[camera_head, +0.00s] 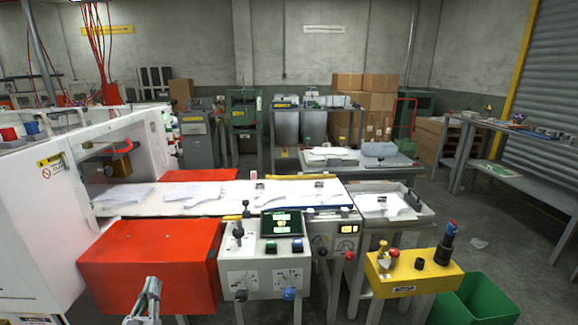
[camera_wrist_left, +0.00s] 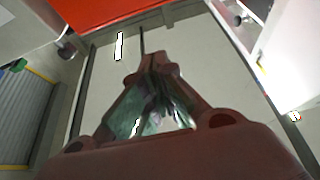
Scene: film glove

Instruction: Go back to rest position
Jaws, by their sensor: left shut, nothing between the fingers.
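My left gripper (camera_head: 150,290) shows at the bottom left of the head view, in front of the red box-shaped cover (camera_head: 150,258). Its fingers are together and hold nothing. In the left wrist view the left gripper (camera_wrist_left: 142,38) also has its fingers closed, with pale floor behind them and a red surface at the top. My right gripper is in neither view.
A white machine (camera_head: 30,220) stands at the left. A conveyor with white film gloves (camera_head: 200,195) runs behind the control panel (camera_head: 262,262). A yellow button box (camera_head: 425,270) and a green bin (camera_head: 478,302) are at the right. Open floor lies further right.

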